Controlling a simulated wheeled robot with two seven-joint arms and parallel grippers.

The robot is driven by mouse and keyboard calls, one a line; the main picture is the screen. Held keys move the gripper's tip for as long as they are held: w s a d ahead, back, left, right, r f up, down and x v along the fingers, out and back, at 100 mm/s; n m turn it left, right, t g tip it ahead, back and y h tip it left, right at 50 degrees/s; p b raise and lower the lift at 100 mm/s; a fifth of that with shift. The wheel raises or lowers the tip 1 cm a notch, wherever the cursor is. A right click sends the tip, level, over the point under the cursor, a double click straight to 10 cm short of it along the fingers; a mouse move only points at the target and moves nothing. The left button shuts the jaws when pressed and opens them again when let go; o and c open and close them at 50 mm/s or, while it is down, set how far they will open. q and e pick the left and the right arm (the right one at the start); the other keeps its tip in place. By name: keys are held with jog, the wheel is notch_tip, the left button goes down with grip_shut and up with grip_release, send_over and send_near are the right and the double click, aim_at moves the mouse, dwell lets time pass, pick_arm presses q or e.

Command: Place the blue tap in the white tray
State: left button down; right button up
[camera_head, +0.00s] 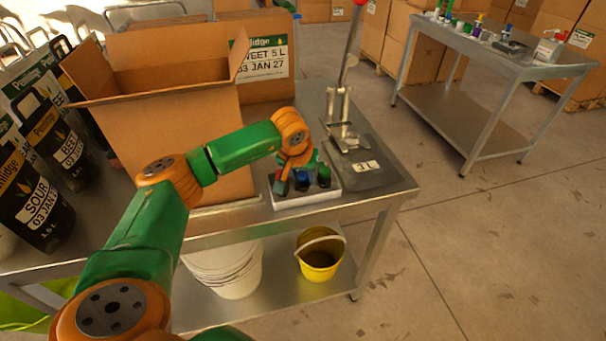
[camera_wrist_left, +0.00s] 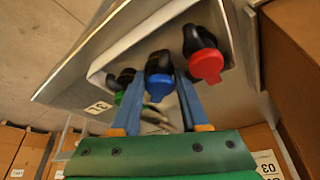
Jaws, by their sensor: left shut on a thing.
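The white tray (camera_head: 308,201) sits at the front edge of the metal table, and its rim also shows in the left wrist view (camera_wrist_left: 128,42). The blue tap (camera_head: 301,181) is in the tray, between a red tap (camera_head: 280,187) and a green tap (camera_head: 323,177). In the left wrist view the blue tap (camera_wrist_left: 159,84) has a black body and a blue end. My left gripper (camera_wrist_left: 158,92) is shut on it from above, one finger on each side. The red tap (camera_wrist_left: 206,66) lies close beside the right finger. My right gripper is not in view.
An open cardboard box (camera_head: 170,125) stands left of the tray. A lever press (camera_head: 343,130) on a dark mat (camera_head: 385,178) is to the right. Dark labelled bottles (camera_head: 30,200) stand at far left. A yellow bucket (camera_head: 320,256) is on the lower shelf.

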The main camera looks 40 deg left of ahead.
pick_arm(q)
jog(key=c, duration=0.7)
grip_release()
jog(key=shift+f, duration=0.1)
jog(key=b+v, duration=0.1)
jog(key=v, duration=1.1)
